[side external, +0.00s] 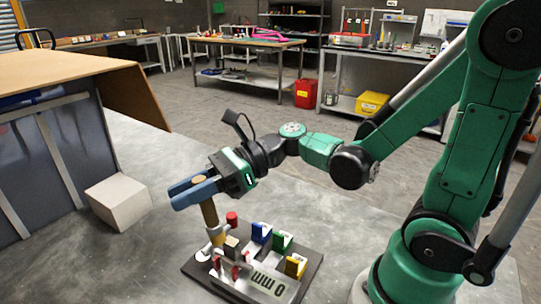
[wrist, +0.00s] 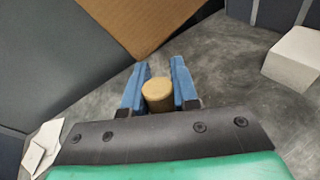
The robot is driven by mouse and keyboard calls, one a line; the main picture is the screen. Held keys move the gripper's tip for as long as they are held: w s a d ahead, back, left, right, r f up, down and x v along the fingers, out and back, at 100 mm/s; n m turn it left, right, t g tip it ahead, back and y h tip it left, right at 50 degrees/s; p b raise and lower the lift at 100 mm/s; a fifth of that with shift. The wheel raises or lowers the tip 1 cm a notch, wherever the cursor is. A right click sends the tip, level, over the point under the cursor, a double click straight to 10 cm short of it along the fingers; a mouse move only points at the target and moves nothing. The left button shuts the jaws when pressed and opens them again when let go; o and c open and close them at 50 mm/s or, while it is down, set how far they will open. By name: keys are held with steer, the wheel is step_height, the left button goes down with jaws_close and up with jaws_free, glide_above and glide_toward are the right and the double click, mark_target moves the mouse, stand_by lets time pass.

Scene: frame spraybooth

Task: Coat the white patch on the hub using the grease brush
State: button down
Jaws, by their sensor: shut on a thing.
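My gripper (side external: 184,193) has blue fingers shut around the tan handle of a brush-like tool, which I take for the grease brush (side external: 209,213). The handle is near upright, and its lower end is at the left part of the rack (side external: 308,276); I cannot tell whether it touches the rack. In the wrist view the round handle top (wrist: 157,91) sits between the two fingers (wrist: 160,68). The bristles are not clear. I cannot make out a hub or a white patch on one for certain.
The dark-based rack carries blue (side external: 261,233), green (side external: 281,242) and yellow (side external: 296,266) holders and a red cylinder (side external: 232,218). A pale block (side external: 119,202) stands to the left, beside a dark booth with a brown panel (side external: 134,92). The grey tabletop between is mostly clear.

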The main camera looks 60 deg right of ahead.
steer(key=shift+a, duration=0.15)
step_height(320, 180, up, 6)
glide_above(211, 216)
steer(key=w+a, duration=0.2)
steer(key=shift+w+d, duration=0.2)
steer(key=shift+d, duration=0.05)
steer(key=shift+f, duration=0.15)
stand_by(0.6)
steer(key=shift+n+t+y, duration=0.3)
steer(key=shift+n+t, duration=0.2)
steer(key=shift+n, duration=0.1)
steer(key=shift+s+d+f, duration=0.25)
steer(key=shift+s+f, duration=0.15)
steer(key=shift+f, duration=0.25)
steer(key=shift+s+d+f, duration=0.25)
steer(key=shift+s+f, duration=0.15)
steer(key=shift+f, duration=0.3)
steer(key=shift+s+d+f, duration=0.25)
steer(key=shift+s+f, duration=0.15)
steer(key=shift+f, duration=0.25)
steer(key=shift+f, duration=0.75)
